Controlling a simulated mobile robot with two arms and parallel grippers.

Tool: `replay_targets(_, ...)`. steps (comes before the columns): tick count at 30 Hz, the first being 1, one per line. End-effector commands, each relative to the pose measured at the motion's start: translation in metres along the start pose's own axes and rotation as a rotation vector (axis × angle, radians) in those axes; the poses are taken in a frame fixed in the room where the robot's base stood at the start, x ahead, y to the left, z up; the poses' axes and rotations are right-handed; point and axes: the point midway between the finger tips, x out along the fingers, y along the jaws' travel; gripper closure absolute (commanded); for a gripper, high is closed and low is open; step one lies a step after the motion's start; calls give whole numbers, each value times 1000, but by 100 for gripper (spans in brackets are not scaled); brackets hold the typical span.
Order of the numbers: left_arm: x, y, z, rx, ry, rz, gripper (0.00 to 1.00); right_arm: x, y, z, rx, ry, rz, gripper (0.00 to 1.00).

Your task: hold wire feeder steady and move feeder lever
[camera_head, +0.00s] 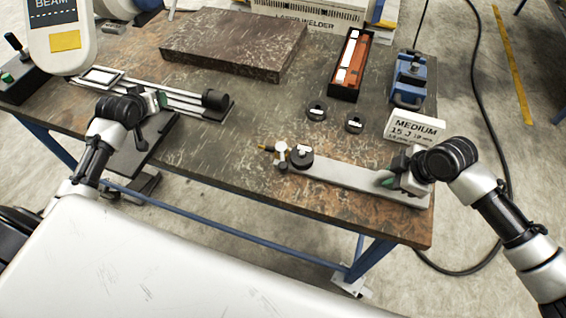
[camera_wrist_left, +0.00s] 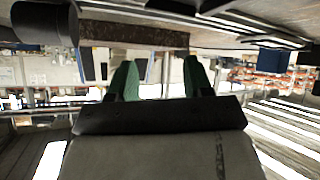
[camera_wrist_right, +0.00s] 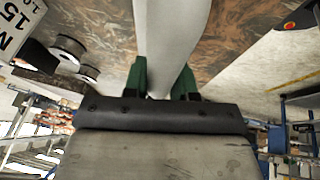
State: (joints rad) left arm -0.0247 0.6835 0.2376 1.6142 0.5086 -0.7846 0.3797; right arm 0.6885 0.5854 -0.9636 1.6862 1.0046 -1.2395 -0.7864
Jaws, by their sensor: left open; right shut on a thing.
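A long flat grey bar (camera_head: 340,174) lies near the table's right front edge, with a black round roller (camera_head: 301,157) and a brass-tipped fitting (camera_head: 280,154) at its left end. It looks like the wire feeder, but I cannot tell which part is the lever. My right gripper (camera_head: 386,180) is shut on the bar near its right end. In the right wrist view the bar (camera_wrist_right: 172,30) runs between the green fingertips (camera_wrist_right: 165,75). My left gripper (camera_head: 161,99) is open and empty at the table's left front; its green fingertips show apart in the left wrist view (camera_wrist_left: 162,75).
A railed fixture with a black cylinder (camera_head: 215,99) lies beside my left gripper. The table's middle is clear.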

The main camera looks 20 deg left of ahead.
Motion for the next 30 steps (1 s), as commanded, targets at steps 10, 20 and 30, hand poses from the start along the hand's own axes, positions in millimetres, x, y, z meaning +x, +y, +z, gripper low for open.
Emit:
replay_targets(10, -96, 258, 59, 209, -402, 265, 49, -1, 1, -1, 0, 2, 4, 100)
replay_targets(20, -208, 324, 108, 488, -562, 259, 49, -1, 2, -1, 0, 2, 4, 100)
replay_targets(30, -206, 326, 130, 540, -584, 235, 49, -1, 1, -1, -1, 3, 4, 100)
